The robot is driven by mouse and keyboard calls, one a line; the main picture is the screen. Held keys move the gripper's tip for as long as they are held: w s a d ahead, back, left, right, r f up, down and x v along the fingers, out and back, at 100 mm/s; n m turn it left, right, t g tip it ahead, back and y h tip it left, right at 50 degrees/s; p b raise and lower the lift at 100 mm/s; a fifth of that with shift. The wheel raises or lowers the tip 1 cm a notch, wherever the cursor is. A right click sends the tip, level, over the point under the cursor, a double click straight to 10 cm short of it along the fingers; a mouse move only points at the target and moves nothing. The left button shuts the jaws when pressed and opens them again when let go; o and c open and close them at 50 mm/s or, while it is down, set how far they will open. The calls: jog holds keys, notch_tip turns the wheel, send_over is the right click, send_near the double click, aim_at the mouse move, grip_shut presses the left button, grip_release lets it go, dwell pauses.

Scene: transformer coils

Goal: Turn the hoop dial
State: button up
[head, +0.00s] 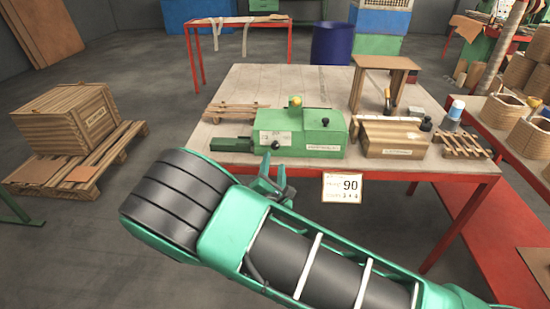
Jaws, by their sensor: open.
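A green machine box (312,133) with a pale label stands on the front of the wooden-topped table. It has a yellow knob (296,101) on top, a black knob (325,122) at the right and another dark knob (276,145) low on its front left. I cannot tell which of these, if any, is the hoop dial. My gripper (273,172) is open, in front of the table's front edge and below the box in the picture. It looks empty and apart from the box. My green and black arm covers the lower middle of the view.
A wooden box (392,139) and a small wooden stand (386,64) are right of the machine. A crate on a pallet (70,115) is left. Grey floor is free between.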

jog(key=shift+s, duration=1.35)
jog(key=w+d+r+m+g+h, duration=0.15)
jog(key=d+m+g+h, duration=0.45)
jog(key=d, duration=0.8)
jog(key=d+r+m+g+h, duration=0.1)
jog(key=d+r+m+h, duration=0.15)
jog(key=d+m, duration=0.8)
jog(key=s+d+m+g, duration=0.3)
jog(key=s+d+g, duration=0.2)
jog(key=d, duration=0.8)
jog(key=s+d+r+m+g+y, duration=0.1)
jog(key=s+d+m+g+y, duration=0.2)
jog(key=s, duration=0.5)
jog(key=s+d+r+m+g+y, duration=0.1)
jog(key=s+d+r+m+g, duration=0.15)
jog(key=s+d+m, duration=0.35)
jog(key=s+a+r+m+y, duration=0.1)
jog(key=s+r+m+y, duration=0.1)
jog(key=s, duration=0.6)
jog(key=s+a+r+m+y, duration=0.2)
jog(key=s+r+y, duration=0.1)
jog(key=s, duration=0.6)
jog(key=shift+s+a+r, duration=0.15)
jog(key=shift+s+a, duration=0.05)
jog(key=shift+s, duration=0.1)
